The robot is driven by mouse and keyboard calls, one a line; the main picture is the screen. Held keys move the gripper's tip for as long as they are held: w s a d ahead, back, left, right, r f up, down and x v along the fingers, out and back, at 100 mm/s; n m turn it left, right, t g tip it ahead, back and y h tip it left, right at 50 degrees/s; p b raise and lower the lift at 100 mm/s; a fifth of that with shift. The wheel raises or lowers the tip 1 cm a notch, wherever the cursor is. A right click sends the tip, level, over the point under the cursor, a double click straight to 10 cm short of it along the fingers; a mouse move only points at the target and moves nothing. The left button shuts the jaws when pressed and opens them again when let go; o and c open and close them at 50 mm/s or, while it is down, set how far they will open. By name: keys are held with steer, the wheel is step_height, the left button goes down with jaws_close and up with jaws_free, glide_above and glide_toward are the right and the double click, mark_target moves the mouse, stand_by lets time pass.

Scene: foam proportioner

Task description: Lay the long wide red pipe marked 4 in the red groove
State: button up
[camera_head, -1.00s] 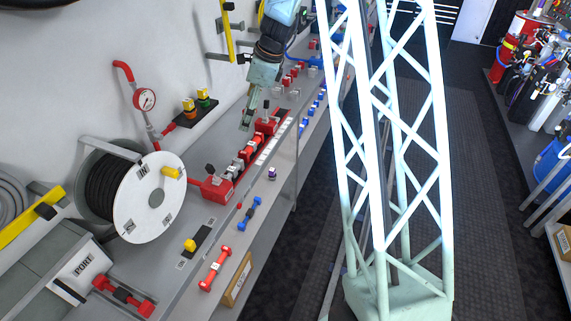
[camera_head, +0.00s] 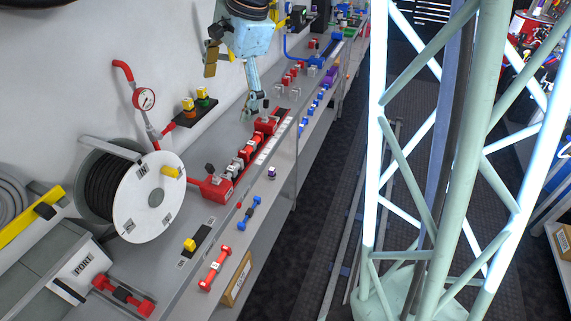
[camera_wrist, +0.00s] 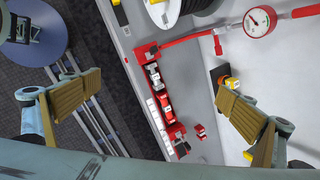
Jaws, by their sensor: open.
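A red pipe (camera_head: 215,268) with wide ends and a white label lies on the lower front shelf; its number is too small to read. A long red holder (camera_head: 217,189) on the counter has red end blocks; the red groove cannot be told apart for sure. Grey pieces and a red piece (camera_head: 252,145) sit in a row in the holder. The holder also shows in the wrist view (camera_wrist: 180,130), between the fingers. My gripper (camera_head: 254,104) is open and empty, above the counter near the far end of the holder. Its two fingers stand wide apart in the wrist view (camera_wrist: 158,105).
A blue pipe (camera_head: 249,213) and a small purple-and-white part (camera_head: 271,173) lie on the same shelf. A hose reel (camera_head: 150,205) and a gauge (camera_head: 144,98) stand by the wall.

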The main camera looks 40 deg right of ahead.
steer(key=s+a+r+n, duration=0.4)
steer(key=s+a+r, duration=0.15)
steer(key=s, duration=0.35)
steer(key=s+a+r+n+h, duration=0.1)
steer(key=s+n, duration=0.5)
steer(key=s, duration=0.9)
steer(key=s+a+r+n+h, duration=0.1)
steer(key=s+n, duration=0.6)
steer(key=s, duration=0.8)
steer(key=shift+a+r+t, duration=0.3)
steer(key=shift+a+r, duration=0.3)
steer(key=shift+r, duration=0.05)
steer(key=shift+s, duration=0.1)
step_height(320, 180, down, 7)
steer(key=b, duration=0.7)
steer(key=shift+r, duration=0.1)
steer(key=shift+c, duration=0.4)
